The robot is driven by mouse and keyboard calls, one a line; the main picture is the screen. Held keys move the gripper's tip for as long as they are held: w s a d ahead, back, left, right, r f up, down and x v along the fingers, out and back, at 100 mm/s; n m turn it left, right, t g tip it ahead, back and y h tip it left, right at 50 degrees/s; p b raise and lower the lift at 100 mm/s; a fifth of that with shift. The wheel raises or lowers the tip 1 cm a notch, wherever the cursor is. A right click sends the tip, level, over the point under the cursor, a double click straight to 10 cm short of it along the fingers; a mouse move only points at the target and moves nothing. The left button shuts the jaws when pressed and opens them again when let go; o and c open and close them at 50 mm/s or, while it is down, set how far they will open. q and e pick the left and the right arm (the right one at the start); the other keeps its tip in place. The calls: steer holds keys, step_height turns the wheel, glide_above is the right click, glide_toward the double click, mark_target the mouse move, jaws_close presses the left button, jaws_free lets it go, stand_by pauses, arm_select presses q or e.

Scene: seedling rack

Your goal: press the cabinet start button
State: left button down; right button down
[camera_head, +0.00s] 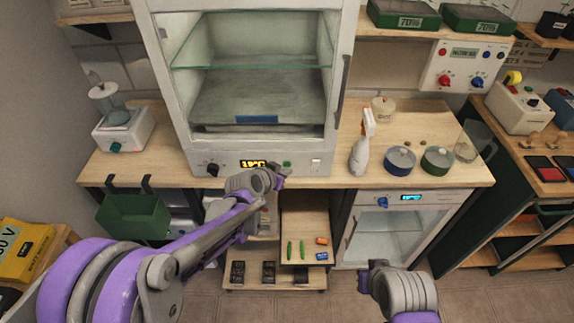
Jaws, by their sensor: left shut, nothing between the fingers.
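The white cabinet (232,167) stands on the wooden counter, with a glass front, a glass shelf inside and a control panel along its bottom edge. On the panel are a black knob (212,170), a lit display (254,163), a small green button (287,164) and a white switch (316,163). My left gripper (278,177) is shut and empty, just below and left of the green button. I cannot tell whether it touches the button. My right gripper (370,276) is low in front of the under-counter unit, its fingers too small to read.
A spray bottle (360,152), two round tins (400,159) and a glass jar stand on the counter right of the cabinet. A blender-like device (120,122) stands at the left. An open drawer (305,222) with small items is below the panel.

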arm_select(q)
steer(key=shift+w, duration=0.6)
stand_by(0.6)
steer(key=shift+s, duration=0.85)
steer(key=s, duration=0.5)
steer(key=shift+b, duration=0.3)
stand_by(0.7)
steer(key=s+a+n+g+y, duration=0.1)
steer(key=s+a+n+y, duration=0.1)
steer(key=s+a, duration=0.6)
steer(key=s+a+n+g+y, duration=0.2)
steer(key=s+a, duration=0.7)
steer(key=s, duration=0.9)
steer(key=shift+r+n+g+y, duration=0.35)
steer(key=shift+n+y, duration=0.45)
steer(key=shift+n, duration=0.2)
